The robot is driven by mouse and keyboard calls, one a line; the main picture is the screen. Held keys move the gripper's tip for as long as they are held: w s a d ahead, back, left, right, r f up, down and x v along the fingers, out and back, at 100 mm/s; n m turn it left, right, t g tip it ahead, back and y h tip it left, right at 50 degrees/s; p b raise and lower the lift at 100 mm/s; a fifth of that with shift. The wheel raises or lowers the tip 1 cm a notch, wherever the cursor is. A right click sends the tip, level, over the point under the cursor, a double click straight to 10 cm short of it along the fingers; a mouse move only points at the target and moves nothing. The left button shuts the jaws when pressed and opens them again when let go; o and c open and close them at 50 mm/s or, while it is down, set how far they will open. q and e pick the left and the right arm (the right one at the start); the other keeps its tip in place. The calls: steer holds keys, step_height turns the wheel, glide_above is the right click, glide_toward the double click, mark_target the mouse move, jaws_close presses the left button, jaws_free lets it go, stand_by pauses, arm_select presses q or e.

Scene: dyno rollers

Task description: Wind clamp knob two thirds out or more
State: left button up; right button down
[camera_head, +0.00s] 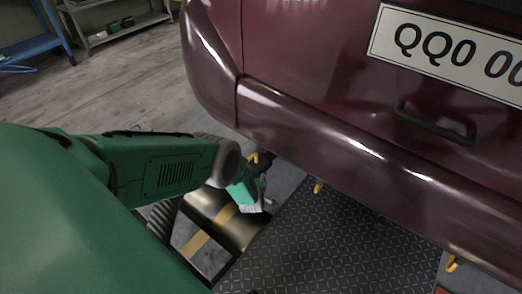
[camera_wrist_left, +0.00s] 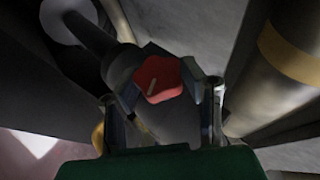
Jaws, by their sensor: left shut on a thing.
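The clamp knob (camera_wrist_left: 158,79) is red and lobed, with a pale mark on its face. In the left wrist view it sits between the two fingers of my left gripper (camera_wrist_left: 170,92), which is shut on it. In the head view my left gripper (camera_head: 258,172) is low beside the car's rear bumper, over the roller. The knob is hidden there. A dark, rounded clamp body (camera_wrist_left: 120,68) lies behind the knob in the wrist view. My right gripper is not in view.
The dark red car's bumper (camera_head: 330,135) overhangs the work spot. A metal roller (camera_head: 240,228) with a yellow band lies beneath my arm, and shows at right in the wrist view (camera_wrist_left: 290,50). Yellow hooks (camera_head: 318,188) hang under the bumper.

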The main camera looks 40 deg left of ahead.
arm_select(q)
steer(key=shift+w+a+r+t+b, duration=0.1)
steer(key=shift+a+t+b, duration=0.1)
steer(key=shift+t+b, duration=0.35)
arm_select(e)
steer(key=shift+f, duration=0.55)
arm_select(q)
steer(key=shift+t, duration=0.25)
steer(key=o, duration=1.2)
steer(key=shift+r, duration=0.1)
steer(key=shift+o, duration=0.2)
steer(key=shift+d, duration=0.15)
steer(key=v, duration=1.2)
arm_select(e)
steer(key=shift+s+f, duration=0.1)
steer(key=shift+f, duration=0.35)
steer(key=shift+r, duration=0.5)
